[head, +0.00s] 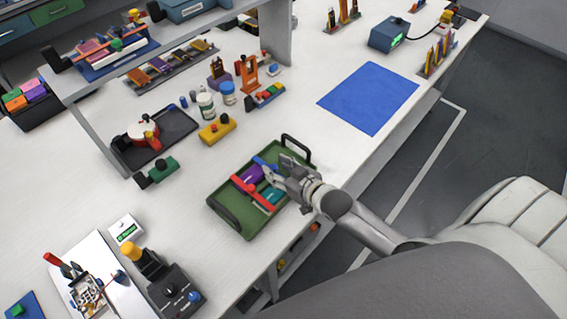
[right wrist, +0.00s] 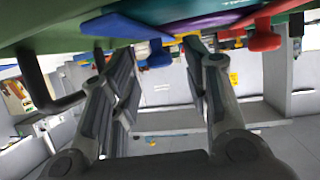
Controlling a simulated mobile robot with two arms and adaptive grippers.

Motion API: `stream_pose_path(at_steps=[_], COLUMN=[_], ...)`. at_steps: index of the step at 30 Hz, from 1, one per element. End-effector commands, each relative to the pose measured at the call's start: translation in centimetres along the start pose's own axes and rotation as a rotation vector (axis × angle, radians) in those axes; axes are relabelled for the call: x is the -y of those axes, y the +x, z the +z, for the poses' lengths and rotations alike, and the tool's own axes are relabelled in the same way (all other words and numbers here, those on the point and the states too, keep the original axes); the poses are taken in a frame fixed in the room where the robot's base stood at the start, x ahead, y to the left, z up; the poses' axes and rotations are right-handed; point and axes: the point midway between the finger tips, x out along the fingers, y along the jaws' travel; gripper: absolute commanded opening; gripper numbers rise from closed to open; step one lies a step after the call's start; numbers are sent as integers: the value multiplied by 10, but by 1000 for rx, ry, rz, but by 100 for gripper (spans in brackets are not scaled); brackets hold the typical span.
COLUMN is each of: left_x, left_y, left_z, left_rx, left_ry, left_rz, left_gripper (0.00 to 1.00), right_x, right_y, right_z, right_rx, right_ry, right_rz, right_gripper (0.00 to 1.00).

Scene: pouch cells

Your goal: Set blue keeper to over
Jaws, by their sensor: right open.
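A green tray (head: 224,192) with black handles lies on the white table. In it are purple (head: 251,174) and teal (head: 270,195) flat pieces. A red keeper bar (head: 253,192) lies across them. The blue keeper (head: 263,162) is at the tray's far side, partly hidden by my right gripper (head: 277,168). In the right wrist view the blue keeper (right wrist: 125,28) and its round knob show at the top, with the knob between the open fingers (right wrist: 160,68) or just beyond them. I cannot tell whether they touch it. My left gripper is out of view.
A blue mat (head: 369,98) lies clear to the right. A yellow block (head: 217,130), white jars (head: 206,105) and a dark tray (head: 180,124) stand behind the green tray. A black control box (head: 178,294) stands front left. The table's front edge is close to the green tray.

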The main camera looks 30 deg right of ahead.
Motion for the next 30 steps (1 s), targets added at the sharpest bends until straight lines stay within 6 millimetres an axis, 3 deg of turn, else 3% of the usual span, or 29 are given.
stream_pose_path(at_steps=[5,18,24,30], left_x=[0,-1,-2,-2], left_y=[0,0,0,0], left_z=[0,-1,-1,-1], left_rx=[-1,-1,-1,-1], left_ry=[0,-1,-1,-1], left_rz=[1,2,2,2], left_gripper=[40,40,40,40], right_x=[0,0,0,0], right_y=[-16,-95,-114,-119], right_z=[2,2,1,0], right_rx=[2,4,1,0], right_ry=[0,0,0,0], right_rz=[0,0,0,0], right_gripper=[43,43,43,43])
